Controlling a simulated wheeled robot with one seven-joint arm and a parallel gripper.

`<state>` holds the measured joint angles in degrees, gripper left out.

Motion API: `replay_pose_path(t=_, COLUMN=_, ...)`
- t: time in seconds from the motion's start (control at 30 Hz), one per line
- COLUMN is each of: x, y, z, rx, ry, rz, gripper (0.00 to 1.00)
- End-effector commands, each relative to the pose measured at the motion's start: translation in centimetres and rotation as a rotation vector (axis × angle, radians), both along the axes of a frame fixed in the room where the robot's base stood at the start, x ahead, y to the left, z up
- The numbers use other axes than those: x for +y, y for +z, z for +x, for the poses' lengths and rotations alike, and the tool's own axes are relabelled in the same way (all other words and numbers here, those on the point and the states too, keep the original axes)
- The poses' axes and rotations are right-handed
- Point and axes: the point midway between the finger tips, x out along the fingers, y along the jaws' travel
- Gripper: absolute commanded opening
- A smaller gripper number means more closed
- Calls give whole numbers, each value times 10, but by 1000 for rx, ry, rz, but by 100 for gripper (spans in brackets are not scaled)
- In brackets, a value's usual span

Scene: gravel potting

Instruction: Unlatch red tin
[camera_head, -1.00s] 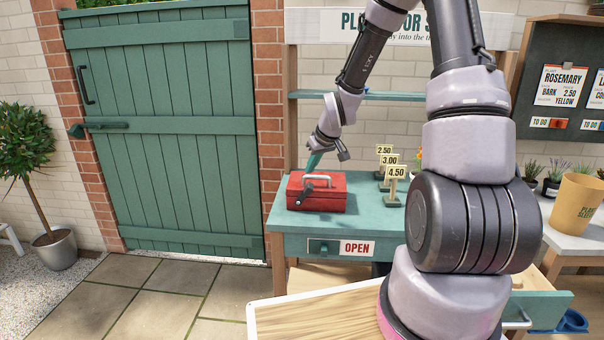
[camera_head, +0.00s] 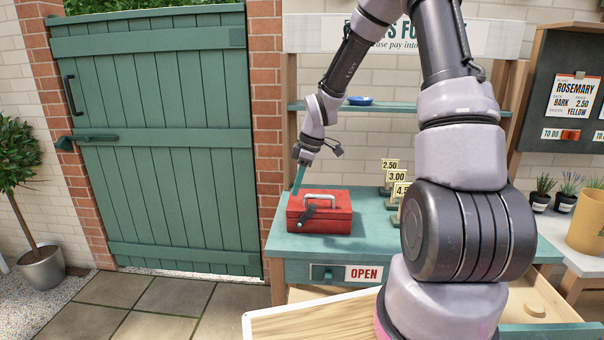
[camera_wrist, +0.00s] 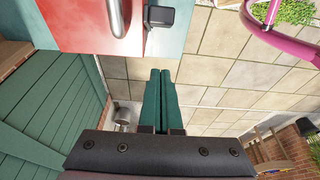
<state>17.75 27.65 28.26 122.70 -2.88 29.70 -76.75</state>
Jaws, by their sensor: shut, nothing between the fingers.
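The red tin (camera_head: 336,222) stands shut-lidded on the teal counter, with a pale metal handle (camera_head: 320,196) on top. A dark latch (camera_head: 308,213) shows at its front left; whether it is fastened I cannot tell. My gripper (camera_head: 296,190) is shut and empty, its teal fingers pointing down by the tin's left top edge. Contact cannot be made out in the head view. In the wrist view the shut fingers (camera_wrist: 160,78) lie apart in the picture from the red tin (camera_wrist: 75,22) and from a dark block-like part, probably the latch (camera_wrist: 160,16).
The teal counter (camera_head: 375,240) has price signs (camera_head: 397,185) right of the tin. An OPEN label (camera_head: 363,273) is on its front. An open drawer (camera_head: 535,310) juts out at lower right. A green gate (camera_head: 160,140) stands at left. A blue dish (camera_head: 360,100) sits on the shelf.

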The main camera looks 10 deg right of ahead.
Motion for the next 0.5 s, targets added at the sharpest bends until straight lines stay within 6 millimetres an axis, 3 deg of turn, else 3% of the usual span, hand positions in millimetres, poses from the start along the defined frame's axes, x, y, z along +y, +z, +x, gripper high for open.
replay_pose_path(t=0.13, x=9, y=-31, z=1, rx=5, ry=2, rz=0, gripper=0)
replay_pose_path(t=0.3, x=-16, y=-41, z=-5, rx=1, ry=-3, rz=-1, gripper=0)
replay_pose_path(t=0.5, x=-25, y=-47, z=-9, rx=1, ry=-1, rz=0, gripper=0)
